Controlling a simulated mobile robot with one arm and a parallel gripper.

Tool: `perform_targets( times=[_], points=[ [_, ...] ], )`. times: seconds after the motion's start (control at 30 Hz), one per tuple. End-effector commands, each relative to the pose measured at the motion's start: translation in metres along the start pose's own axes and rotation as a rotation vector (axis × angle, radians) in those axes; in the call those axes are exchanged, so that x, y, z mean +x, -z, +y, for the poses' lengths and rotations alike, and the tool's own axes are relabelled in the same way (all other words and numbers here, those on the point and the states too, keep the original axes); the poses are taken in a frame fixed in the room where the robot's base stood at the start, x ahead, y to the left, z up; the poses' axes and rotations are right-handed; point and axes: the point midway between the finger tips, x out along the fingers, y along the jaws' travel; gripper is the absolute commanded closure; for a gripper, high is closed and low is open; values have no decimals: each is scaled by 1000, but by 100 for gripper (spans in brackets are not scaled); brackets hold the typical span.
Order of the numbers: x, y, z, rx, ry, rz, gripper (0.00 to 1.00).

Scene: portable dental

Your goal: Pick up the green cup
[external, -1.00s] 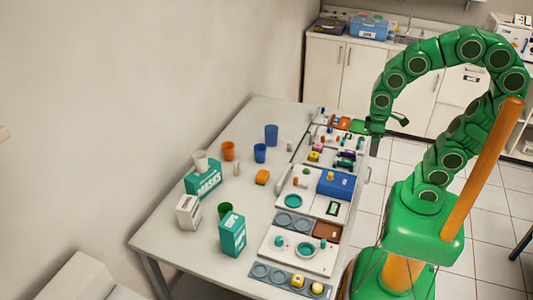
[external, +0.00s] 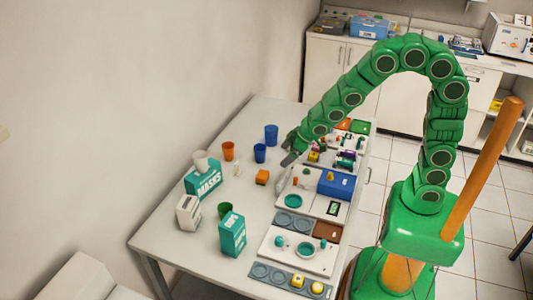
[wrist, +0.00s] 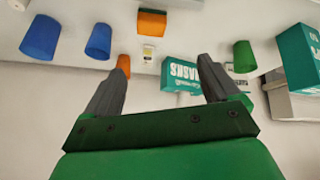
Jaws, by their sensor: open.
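The green cup (external: 225,210) stands on the table between the two teal boxes, its lower part partly hidden by the front box. In the wrist view the green cup (wrist: 244,57) shows at the upper right, beyond and to the right of my right finger. My gripper (external: 286,160) is above the table's middle, to the right of and farther back than the cup, clearly apart from it. In the wrist view my gripper (wrist: 160,75) has its two grey fingers spread, with nothing held between them.
A teal masks box (external: 206,179), a white box (external: 189,212) and a front teal box (external: 232,235) stand around the cup. Blue cups (external: 271,135) (external: 260,153) and an orange cup (external: 228,151) stand farther back. An orange block (external: 262,177) lies mid-table. Trays line the right side.

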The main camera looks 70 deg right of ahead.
Motion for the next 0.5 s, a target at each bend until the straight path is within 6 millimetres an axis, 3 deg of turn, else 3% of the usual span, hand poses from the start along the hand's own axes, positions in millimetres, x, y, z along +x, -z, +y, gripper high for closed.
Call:
perform_targets(
  times=[0.1, 0.5],
  points=[
    [28, 19, -16, -36, 32, 73, 11],
    [101, 72, -87, -127, 179, 334, 11]
  ],
)
